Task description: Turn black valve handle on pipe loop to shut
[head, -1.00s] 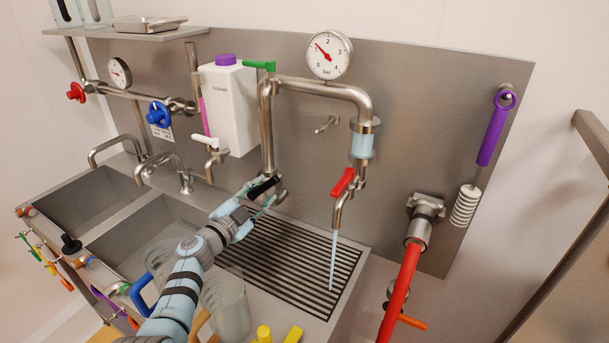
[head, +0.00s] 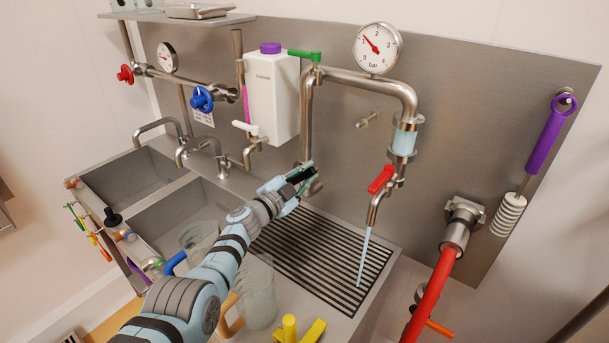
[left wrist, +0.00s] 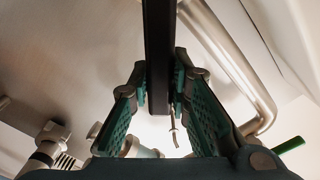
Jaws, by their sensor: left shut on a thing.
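The black valve handle (head: 299,174) sits low on the pipe loop (head: 306,115), near the foot of its left upright. My left gripper (head: 292,184) reaches it from the front left and is shut on it. In the left wrist view the black handle (left wrist: 158,60) runs as a dark bar between the two green finger pads, which press in from both sides. The fingers partly hide the handle and valve body in the head view. A thin stream runs from the red-handled tap (head: 381,181) on the loop's right end. My right gripper is not in view.
A gauge (head: 378,48) tops the loop and a green handle (head: 304,54) is at its upper left corner. A white canister (head: 272,95) hangs beside it. Clear jugs (head: 258,290) stand below my left arm. The drain grid (head: 325,250) is clear.

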